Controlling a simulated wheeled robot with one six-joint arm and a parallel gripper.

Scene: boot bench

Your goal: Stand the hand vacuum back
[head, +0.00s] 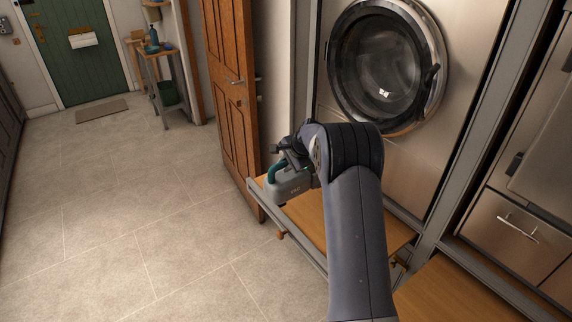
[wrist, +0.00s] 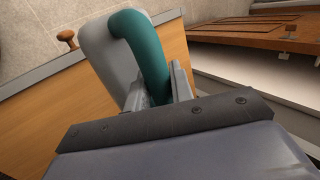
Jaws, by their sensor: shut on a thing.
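The hand vacuum (head: 287,188) has a grey body and a teal handle. In the head view it is over the left end of the wooden bench (head: 309,211), in front of the washing machine. My gripper (head: 291,158) is at its handle. In the wrist view the teal handle (wrist: 149,55) passes between the two jaws of my gripper (wrist: 158,88), which are shut on it. The grey body (wrist: 98,52) lies beyond the handle, above the wooden top. I cannot tell whether the vacuum touches the bench. My arm hides part of the bench.
An open wooden door (head: 230,90) stands just left of the bench. The washing machine (head: 388,66) is behind it. A small side table (head: 163,80) with a blue bottle stands far back near the green door (head: 82,48). The tiled floor at left is clear.

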